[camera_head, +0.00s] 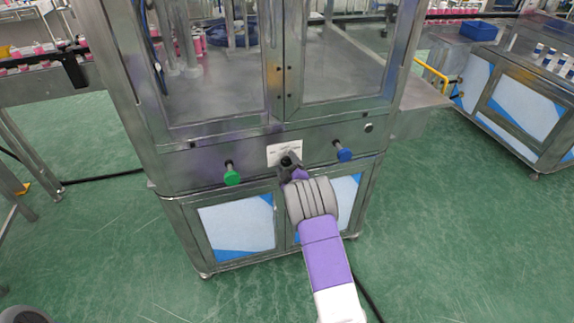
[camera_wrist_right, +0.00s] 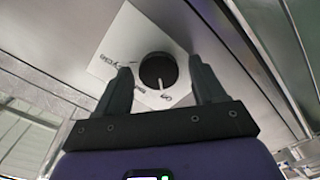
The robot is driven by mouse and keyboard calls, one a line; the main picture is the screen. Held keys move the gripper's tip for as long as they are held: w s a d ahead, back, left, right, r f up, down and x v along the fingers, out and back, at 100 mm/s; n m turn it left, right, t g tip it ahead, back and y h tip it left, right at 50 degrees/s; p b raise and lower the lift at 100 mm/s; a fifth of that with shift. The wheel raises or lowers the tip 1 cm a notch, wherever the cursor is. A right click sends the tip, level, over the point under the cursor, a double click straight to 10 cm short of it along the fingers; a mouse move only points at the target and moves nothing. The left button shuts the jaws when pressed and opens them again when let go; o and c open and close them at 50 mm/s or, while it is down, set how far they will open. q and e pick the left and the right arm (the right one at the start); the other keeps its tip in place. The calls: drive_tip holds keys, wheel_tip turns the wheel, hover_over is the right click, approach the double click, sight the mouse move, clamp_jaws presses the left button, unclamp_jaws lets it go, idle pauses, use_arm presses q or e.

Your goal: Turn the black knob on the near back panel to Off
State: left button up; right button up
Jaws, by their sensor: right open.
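The black knob (camera_wrist_right: 158,70) sits on a white label plate (camera_wrist_right: 130,35) on the steel panel. Its white pointer mark points to the lower side of the wrist picture, towards a short word too small to read surely; "Cycle" shows at upper left. My right gripper (camera_wrist_right: 161,72) is open, with one finger on each side of the knob and visible gaps. In the head view the right gripper (camera_head: 291,166) is in front of the white plate (camera_head: 283,151), and the knob is hard to tell from the dark fingers. My left gripper is not in view.
A green button (camera_head: 232,178) is left of the plate and a blue button (camera_head: 344,154) is right of it, both sticking out. A small round fitting (camera_head: 369,127) is further right. Glazed doors (camera_head: 335,65) rise above. The green floor around the machine is mostly clear.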

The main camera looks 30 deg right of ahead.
drive_tip(key=shift+s, duration=0.1)
drive_tip(key=p+v, duration=0.1)
drive_tip(key=v, duration=0.6)
drive_tip(key=shift+s+p, duration=0.15)
drive_tip(key=shift+p, duration=0.15)
drive_tip(key=s+a+f+m+g+y+p, duration=0.4)
drive_tip(key=s+a+f+m+g, duration=0.45)
drive_tip(key=s+a+f, duration=0.7)
drive_tip(key=s+a+f+m+g+y+p, duration=0.1)
drive_tip(key=s+a+g+y, duration=0.3)
drive_tip(key=s+a+g, duration=0.4)
drive_tip(key=s+a, duration=0.4)
drive_tip(key=s, duration=0.4)
drive_tip(key=shift+s+a+f+m+y, duration=0.15)
drive_tip(key=shift+a+f+m+y, duration=0.15)
drive_tip(key=shift+a+f+m, duration=0.1)
